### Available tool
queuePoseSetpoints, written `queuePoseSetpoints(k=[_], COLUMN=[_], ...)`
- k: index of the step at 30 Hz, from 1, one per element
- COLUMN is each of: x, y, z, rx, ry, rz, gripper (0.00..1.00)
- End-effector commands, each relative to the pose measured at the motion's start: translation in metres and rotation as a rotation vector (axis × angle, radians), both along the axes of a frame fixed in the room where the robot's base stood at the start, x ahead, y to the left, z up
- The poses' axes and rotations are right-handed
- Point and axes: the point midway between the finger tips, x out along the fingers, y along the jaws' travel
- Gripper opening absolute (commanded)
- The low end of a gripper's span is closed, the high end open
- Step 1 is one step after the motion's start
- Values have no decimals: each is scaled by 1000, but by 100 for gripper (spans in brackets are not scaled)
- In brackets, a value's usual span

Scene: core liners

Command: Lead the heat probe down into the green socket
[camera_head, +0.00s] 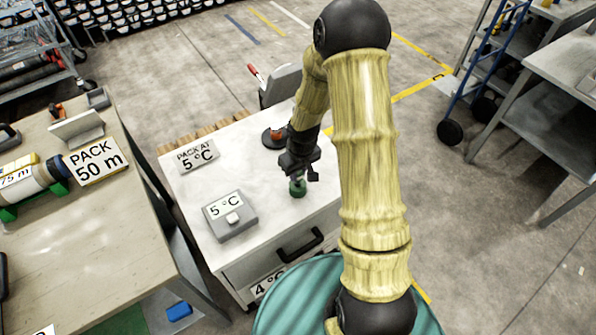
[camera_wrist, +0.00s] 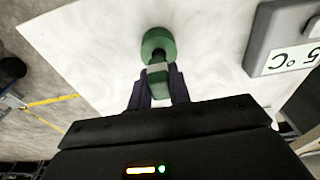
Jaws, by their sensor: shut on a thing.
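The green socket (camera_head: 298,190) stands on the white cabinet top, just below my gripper. In the wrist view the socket (camera_wrist: 167,38) is a round green piece straight ahead of the fingertips. My gripper (camera_wrist: 158,88) is shut on the heat probe (camera_wrist: 157,69), which shows as a pale band and a green part between the dark fingers. Its dark front end overlaps the socket's middle in this view; I cannot tell how deep it sits in the socket. In the head view my gripper (camera_head: 301,172) hides most of the probe.
On the white cabinet top (camera_head: 262,158) are a grey box marked 5 °C (camera_head: 230,215), a "PACK AT 5 °C" sign (camera_head: 197,156) and a dark round base with an orange part (camera_head: 274,137). A wooden bench (camera_head: 70,250) stands at left.

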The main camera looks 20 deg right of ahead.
Motion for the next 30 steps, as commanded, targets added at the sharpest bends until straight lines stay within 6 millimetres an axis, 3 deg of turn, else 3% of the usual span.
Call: queuePoseSetpoints(k=[1, 2, 5, 17, 23, 30], x=[0, 0, 0, 0, -3, -8], y=[0, 0, 0, 0, -2, -4], z=[0, 0, 0, 5, 29, 75], rx=[0, 0, 0, 0, 1, 0], ry=[0, 0, 0, -1, -4, -4], rz=[0, 0, 0, -1, -2, -2], gripper=[0, 25, 45, 45, 45, 45])
